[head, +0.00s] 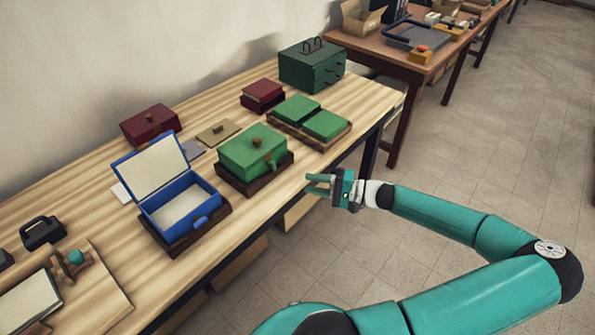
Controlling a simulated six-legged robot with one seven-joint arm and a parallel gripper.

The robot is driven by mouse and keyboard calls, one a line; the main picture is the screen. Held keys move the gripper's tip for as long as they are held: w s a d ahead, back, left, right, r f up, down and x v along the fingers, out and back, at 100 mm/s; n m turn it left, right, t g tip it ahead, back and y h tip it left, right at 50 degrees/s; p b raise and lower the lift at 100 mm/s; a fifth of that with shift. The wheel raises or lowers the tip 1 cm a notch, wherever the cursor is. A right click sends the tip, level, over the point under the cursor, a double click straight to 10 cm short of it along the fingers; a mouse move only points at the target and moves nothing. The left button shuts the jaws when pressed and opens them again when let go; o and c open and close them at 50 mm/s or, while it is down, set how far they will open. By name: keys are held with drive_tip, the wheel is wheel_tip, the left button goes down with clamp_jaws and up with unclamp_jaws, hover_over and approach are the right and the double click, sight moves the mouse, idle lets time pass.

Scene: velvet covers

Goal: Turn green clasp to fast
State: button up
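A closed green box (248,152) with a brown knob on its lid sits on a dark wooden base (262,181) near the front edge of the table. A small green clasp (271,166) shows on the box's front right side; its exact turn is too small to tell. My gripper (317,184) is to the right of the clasp and apart from it, beyond the table's front edge. Its two fingers point left with a gap between them, and nothing is held.
An open blue box (178,203) stands left of the green box on the light wooden table (318,160). Two low green boxes on a tray (337,143) stand right behind it. Maroon boxes (151,123) and a dark green drawer chest (313,68) are farther back.

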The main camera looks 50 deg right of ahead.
drive_tip(key=a+m+t, duration=0.1)
drive_tip(key=a+m, duration=0.6)
drive_tip(key=m, duration=0.1)
drive_tip(key=m+t+h, duration=0.1)
drive_tip(key=m+h, duration=0.7)
drive_tip(key=m, duration=0.4)
approach(275, 167)
drive_tip(key=w, duration=0.8)
drive_tip(key=shift+w+a+f, duration=0.1)
drive_tip(key=shift+w+f, duration=0.05)
clamp_jaws()
